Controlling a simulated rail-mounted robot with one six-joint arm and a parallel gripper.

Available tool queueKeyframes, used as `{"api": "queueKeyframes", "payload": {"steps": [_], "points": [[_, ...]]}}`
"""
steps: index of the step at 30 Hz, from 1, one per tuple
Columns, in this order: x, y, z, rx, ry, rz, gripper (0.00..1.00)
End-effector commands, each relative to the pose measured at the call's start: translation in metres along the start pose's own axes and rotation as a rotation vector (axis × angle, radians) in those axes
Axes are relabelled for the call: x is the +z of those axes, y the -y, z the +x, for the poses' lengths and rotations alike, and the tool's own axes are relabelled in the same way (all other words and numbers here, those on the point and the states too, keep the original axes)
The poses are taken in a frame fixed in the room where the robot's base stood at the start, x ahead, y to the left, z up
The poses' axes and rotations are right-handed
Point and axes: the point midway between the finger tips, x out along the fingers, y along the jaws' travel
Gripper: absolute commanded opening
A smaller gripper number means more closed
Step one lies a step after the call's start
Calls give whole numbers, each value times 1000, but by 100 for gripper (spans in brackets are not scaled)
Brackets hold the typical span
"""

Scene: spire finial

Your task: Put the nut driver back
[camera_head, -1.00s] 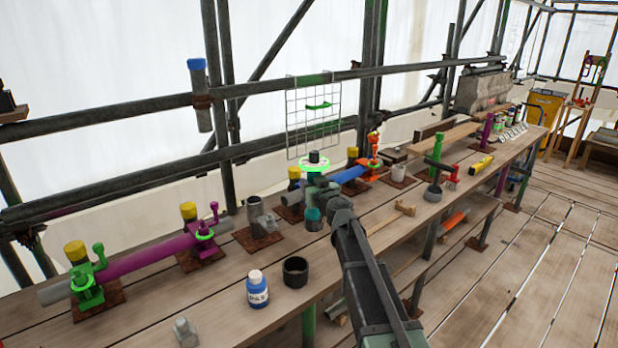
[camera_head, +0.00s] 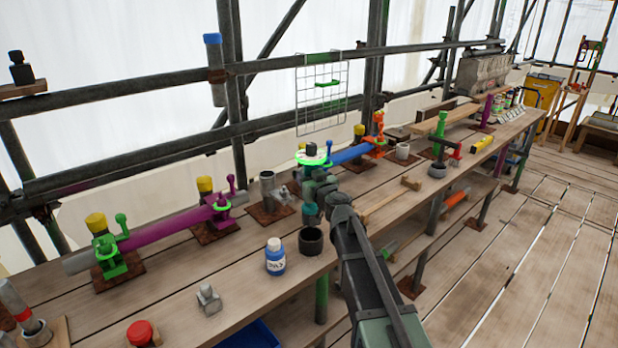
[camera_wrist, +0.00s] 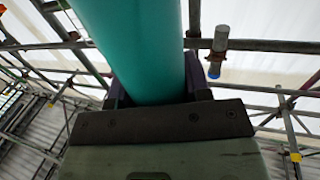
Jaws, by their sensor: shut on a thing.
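My gripper (camera_head: 313,200) is shut on a teal cylinder (camera_head: 311,214), which looks like the nut driver's handle. In the wrist view the teal handle (camera_wrist: 135,45) fills the space between the jaws (camera_wrist: 150,92); its far end runs out of the picture and no driver tip shows. In the head view the handle hangs over the bench, just above a dark open cup (camera_head: 311,241) in the picture. I cannot tell the height between them. Which place belongs to the driver is not clear.
A blue-labelled bottle (camera_head: 275,258) stands left of the dark cup. A grey metal tube (camera_head: 268,186) stands behind it. A green-ringed clamp (camera_head: 313,158) and blue pipe (camera_head: 352,154) lie behind my gripper. A purple pipe (camera_head: 165,233) lies left. The front bench boards are partly clear.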

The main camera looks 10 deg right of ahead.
Motion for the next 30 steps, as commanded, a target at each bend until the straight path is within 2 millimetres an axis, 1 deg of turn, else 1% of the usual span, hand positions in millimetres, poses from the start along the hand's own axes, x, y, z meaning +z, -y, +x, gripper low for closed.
{"api": "queueKeyframes", "payload": {"steps": [1,3,30], "points": [[7,0,0,0,0,0,9],[13,0,0,0,0,0,9],[86,0,0,0,0,0,9]]}}
